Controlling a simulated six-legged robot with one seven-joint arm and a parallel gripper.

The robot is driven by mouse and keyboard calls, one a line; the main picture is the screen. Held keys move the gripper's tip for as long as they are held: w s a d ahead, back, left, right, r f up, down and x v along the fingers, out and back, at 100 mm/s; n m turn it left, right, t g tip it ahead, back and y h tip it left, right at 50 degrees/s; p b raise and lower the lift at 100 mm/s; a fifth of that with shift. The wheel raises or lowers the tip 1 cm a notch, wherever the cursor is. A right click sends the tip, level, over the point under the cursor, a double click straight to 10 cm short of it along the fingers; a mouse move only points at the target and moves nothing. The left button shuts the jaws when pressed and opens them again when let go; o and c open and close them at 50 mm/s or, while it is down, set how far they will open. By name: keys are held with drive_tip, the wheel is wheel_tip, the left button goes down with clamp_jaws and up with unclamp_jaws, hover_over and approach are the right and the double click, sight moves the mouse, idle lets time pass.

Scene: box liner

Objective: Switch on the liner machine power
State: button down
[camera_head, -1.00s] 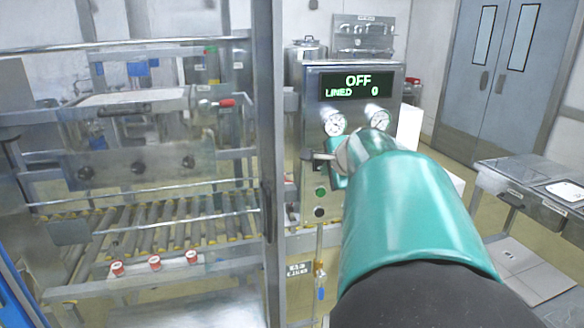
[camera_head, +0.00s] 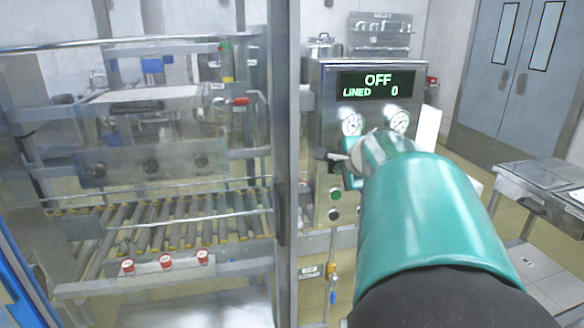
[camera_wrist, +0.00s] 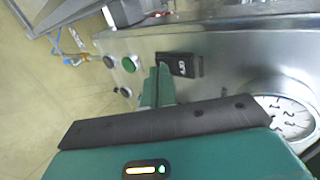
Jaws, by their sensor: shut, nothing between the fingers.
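The liner machine's control panel (camera_head: 345,105) stands right of the caged conveyor, and its display (camera_head: 377,84) reads OFF, LINED 0. A black switch block with white marking (camera_wrist: 182,65) sticks out from the panel in the wrist view. My teal gripper (camera_head: 338,158) reaches the panel's lower left part, below the gauges. In the wrist view my gripper (camera_wrist: 160,75) has its fingers together and empty, with the tips close beside the black block; I cannot tell whether they touch it. A green button (camera_wrist: 129,64) and a dark button (camera_wrist: 125,92) sit nearby. My arm hides part of the panel.
Two gauges (camera_head: 352,123) sit under the display. A metal post (camera_head: 284,140) of the clear guard stands just left of the panel. The roller conveyor (camera_head: 180,232) with several red-topped knobs lies to the left. A steel table (camera_head: 550,185) stands at the right.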

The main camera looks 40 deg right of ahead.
drive_tip(key=shift+w+f, duration=0.1)
drive_tip(key=shift+w, duration=0.1)
drive_tip(key=shift+r, duration=0.95)
drive_tip(key=shift+s, duration=0.1)
